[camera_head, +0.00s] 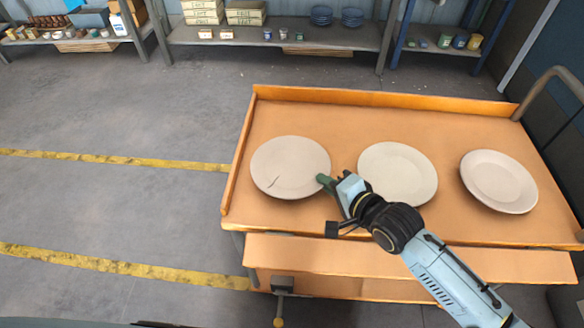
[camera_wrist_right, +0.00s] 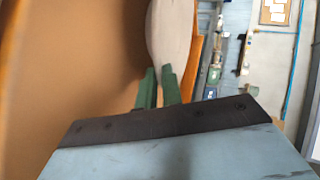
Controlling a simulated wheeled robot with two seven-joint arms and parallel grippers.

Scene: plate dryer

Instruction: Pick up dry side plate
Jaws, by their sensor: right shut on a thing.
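Three pale round plates lie in a row on an orange cart top: a left plate (camera_head: 290,165) with a thin dark line on it, a middle plate (camera_head: 398,173) and a right plate (camera_head: 498,181). My right gripper (camera_head: 323,181) is at the right edge of the left plate. Its green fingers (camera_wrist_right: 158,82) are shut on that plate's rim, and the pale plate (camera_wrist_right: 168,35) shows beyond them in the wrist view. I cannot tell whether the plate is clear of the cart. My left gripper is not in view.
The cart (camera_head: 330,108) has a raised rim and a bent metal handle (camera_head: 552,78) at the right. My right arm crosses the cart's front edge below the middle plate. Shelves (camera_head: 270,38) with boxes and bowls stand behind. The floor at left is clear.

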